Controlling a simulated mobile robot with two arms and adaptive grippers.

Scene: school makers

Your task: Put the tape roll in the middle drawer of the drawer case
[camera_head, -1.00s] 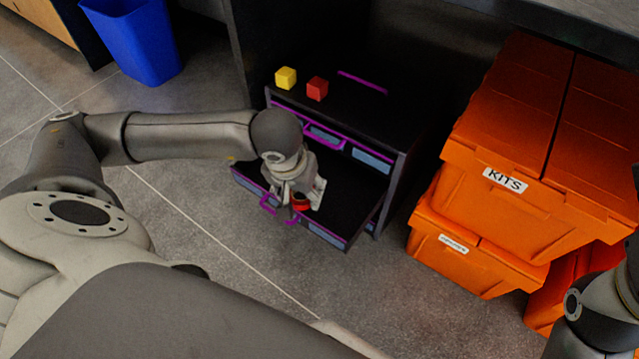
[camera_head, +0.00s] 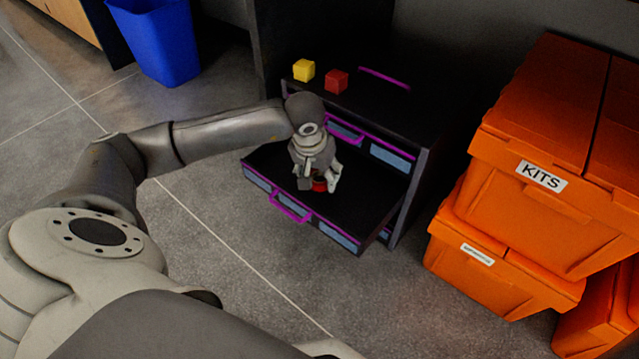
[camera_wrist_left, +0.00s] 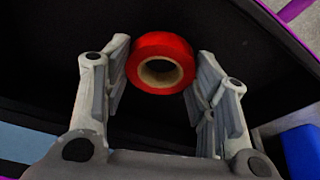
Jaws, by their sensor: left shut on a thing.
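The red tape roll (camera_head: 320,186) is between the fingers of my left gripper (camera_head: 318,184). In the left wrist view the tape roll (camera_wrist_left: 160,42) shows its brown core, with a finger on each side of it. My left gripper is shut on it. The dark drawer case (camera_head: 428,165) has purple trim. Its middle drawer (camera_head: 372,205) is pulled out, and the gripper with the tape roll is over the drawer's dark inside. I cannot tell whether the roll touches the drawer floor. My right gripper is not in view.
Orange crates (camera_head: 540,150) are stacked at the right. A blue bin (camera_head: 155,45) stands at the back left. The floor in front of the drawer is clear.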

